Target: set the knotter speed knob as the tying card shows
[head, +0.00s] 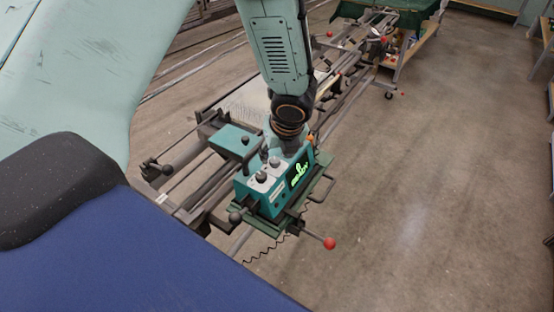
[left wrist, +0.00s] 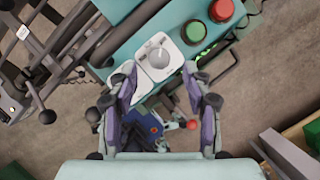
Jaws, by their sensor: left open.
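The teal knotter box (head: 262,203) stands on a green plate over the frame rails, with a lit green display (head: 299,174) on one face. On its top are dark knobs on pale plates, one of them a round knob (head: 261,177). In the left wrist view a grey dial knob (left wrist: 158,58) sits on a white plate, just ahead of my left gripper (left wrist: 162,82). The gripper is open and empty, its fingers to either side below the knob, apparently not touching it. The knob's markings are too small to read. I cannot make out a tying card. My right gripper is not in view.
A green button (left wrist: 193,31) and a red button (left wrist: 221,10) sit beside the dial. A red-ended lever (head: 329,243) and a dark handle (head: 321,188) stick out from the box. The rail frame runs behind. Concrete floor (head: 420,200) at the right is clear.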

